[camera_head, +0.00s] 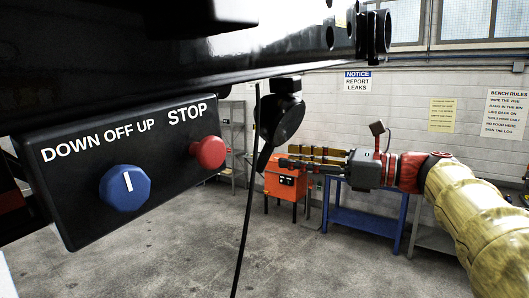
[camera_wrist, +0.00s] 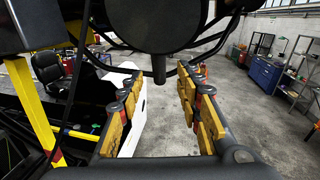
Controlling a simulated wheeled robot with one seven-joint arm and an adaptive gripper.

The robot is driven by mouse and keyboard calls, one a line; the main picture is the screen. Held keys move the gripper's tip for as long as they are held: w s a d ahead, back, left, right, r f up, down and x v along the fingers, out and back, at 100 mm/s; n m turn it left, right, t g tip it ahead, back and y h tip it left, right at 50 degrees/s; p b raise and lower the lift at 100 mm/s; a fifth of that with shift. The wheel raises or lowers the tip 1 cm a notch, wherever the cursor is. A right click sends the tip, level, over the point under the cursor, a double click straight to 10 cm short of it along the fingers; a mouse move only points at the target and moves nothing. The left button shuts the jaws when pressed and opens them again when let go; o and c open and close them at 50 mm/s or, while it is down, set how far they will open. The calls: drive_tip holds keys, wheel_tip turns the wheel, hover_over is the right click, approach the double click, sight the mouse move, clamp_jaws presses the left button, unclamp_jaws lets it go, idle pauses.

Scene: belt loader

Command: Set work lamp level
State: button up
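The work lamp (camera_head: 284,118) is a black round head hanging under the dark beam in the head view. It looks tilted, with a dark handle (camera_head: 264,158) slanting down and left. My gripper (camera_head: 290,156) reaches in from the right, its yellow-padded fingertips close to the lamp's lower part. In the wrist view a large dark round body, apparently the lamp (camera_wrist: 150,25), fills the top. A short stem (camera_wrist: 158,68) hangs from it toward the gap between the fingertips. My gripper (camera_wrist: 157,78) is open there, fingers apart, with nothing clamped. Contact with the stem cannot be told.
A control box (camera_head: 130,165) with a blue knob and a red stop button hangs at the left. A black cable (camera_head: 246,200) hangs beside the lamp. An orange cabinet (camera_head: 284,183) and a blue bench (camera_head: 365,220) stand behind. The floor is open.

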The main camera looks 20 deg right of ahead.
sight(265, 156)
drive_tip(key=x, duration=0.7)
drive_tip(key=shift+w+a, duration=0.1)
drive_tip(key=shift+a, duration=0.15)
clamp_jaws()
idle(0.3)
idle(0.4)
